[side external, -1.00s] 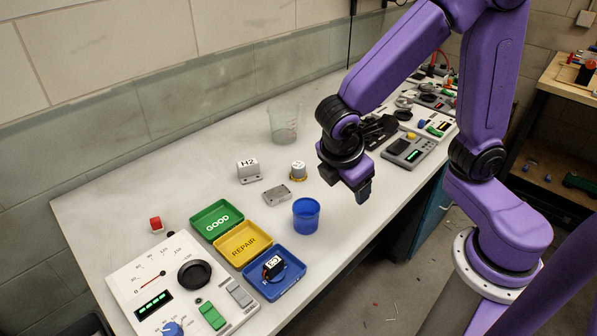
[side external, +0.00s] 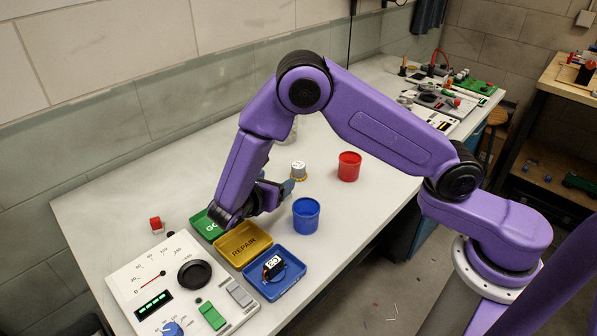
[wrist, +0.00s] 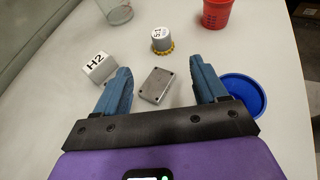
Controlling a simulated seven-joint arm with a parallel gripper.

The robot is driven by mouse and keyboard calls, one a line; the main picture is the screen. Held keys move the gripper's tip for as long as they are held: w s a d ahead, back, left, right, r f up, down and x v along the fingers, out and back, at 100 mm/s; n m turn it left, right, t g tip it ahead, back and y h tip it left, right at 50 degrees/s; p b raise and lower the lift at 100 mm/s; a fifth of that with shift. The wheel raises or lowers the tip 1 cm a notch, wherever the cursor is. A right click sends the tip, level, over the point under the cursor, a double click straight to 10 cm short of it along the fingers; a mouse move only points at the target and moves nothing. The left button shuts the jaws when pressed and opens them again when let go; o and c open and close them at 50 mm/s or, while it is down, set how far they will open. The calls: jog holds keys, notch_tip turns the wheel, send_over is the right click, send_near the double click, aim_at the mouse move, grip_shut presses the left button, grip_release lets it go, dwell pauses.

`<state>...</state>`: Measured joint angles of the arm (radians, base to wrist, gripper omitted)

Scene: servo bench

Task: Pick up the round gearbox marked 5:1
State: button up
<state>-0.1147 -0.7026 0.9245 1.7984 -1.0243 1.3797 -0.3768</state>
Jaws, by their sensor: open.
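The round gearbox marked 5:1 is a light grey cylinder with a yellow toothed base. It stands upright on the bench in the side view (side external: 298,169) and ahead of my gripper, near top centre, in the wrist view (wrist: 161,38). My gripper (wrist: 160,72) is open, with nothing held between its blue fingers. In the side view my gripper (side external: 280,187) is low over the bench, just left of the gearbox and pointing towards it. One finger partly hides the other there.
A blue cup (side external: 306,216), red cup (side external: 349,167) and clear beaker (wrist: 117,11) stand around. Green, yellow (side external: 243,243) and blue trays are at front left.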

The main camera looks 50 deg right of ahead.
send_near(297, 168)
jog(key=x, duration=0.4)
jog(key=shift+w+d+r, duration=0.1)
jog(key=shift+d, duration=0.1)
jog(key=shift+f+x, duration=0.1)
jog(key=shift+x, duration=1.3)
jog(key=shift+f+x, duration=0.15)
jog(key=shift+x, duration=1.2)
jog(key=shift+a, duration=0.1)
jog(key=shift+c, duration=0.4)
jog(key=c, duration=1.1)
